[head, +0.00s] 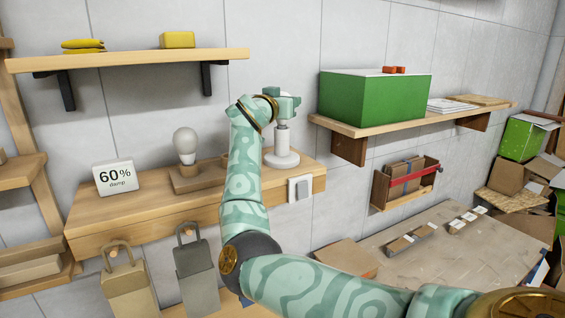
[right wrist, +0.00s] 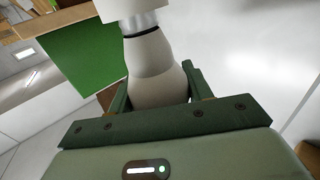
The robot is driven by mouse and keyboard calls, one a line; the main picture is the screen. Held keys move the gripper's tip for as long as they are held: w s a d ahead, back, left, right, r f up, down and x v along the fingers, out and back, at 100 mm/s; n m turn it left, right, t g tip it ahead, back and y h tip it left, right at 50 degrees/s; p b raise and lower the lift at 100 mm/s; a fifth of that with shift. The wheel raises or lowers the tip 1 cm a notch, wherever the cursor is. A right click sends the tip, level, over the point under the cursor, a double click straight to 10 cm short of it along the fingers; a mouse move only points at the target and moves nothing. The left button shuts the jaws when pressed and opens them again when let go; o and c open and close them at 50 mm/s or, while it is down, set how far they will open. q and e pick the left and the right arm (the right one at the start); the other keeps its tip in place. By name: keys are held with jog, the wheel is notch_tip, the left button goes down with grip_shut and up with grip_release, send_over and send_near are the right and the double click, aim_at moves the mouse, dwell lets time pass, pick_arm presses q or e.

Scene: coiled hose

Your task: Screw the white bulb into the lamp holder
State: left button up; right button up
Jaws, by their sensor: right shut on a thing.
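My right gripper (head: 282,108) is at the top of the white lamp holder (head: 281,159), which stands upright on the wooden shelf. In the right wrist view the gripper (right wrist: 158,98) is shut around the wide glass of the white bulb (right wrist: 157,72). The bulb's neck points to the holder's white socket (right wrist: 130,8), with a thin metal band showing at the socket mouth. Whether the thread is engaged cannot be told. In the head view my gripper mostly hides the bulb. My left gripper is not in view.
A greyish bulb (head: 185,142) stands on a wooden block (head: 196,178) left of my arm. A white switch (head: 300,190) is on the shelf's front. A green box (head: 374,97) sits on the right shelf.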

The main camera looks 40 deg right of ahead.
jog(key=shift+f+m+g+b, duration=0.25)
jog(key=shift+m+g+b, duration=0.05)
jog(key=shift+g+b, duration=0.2)
jog(key=shift+m+g+h, duration=0.3)
jog(key=shift+g+h, duration=0.1)
jog(key=shift+r+g, duration=0.2)
jog(key=shift+g, duration=0.1)
jog(key=o, duration=1)
jog(key=shift+c, duration=1.4)
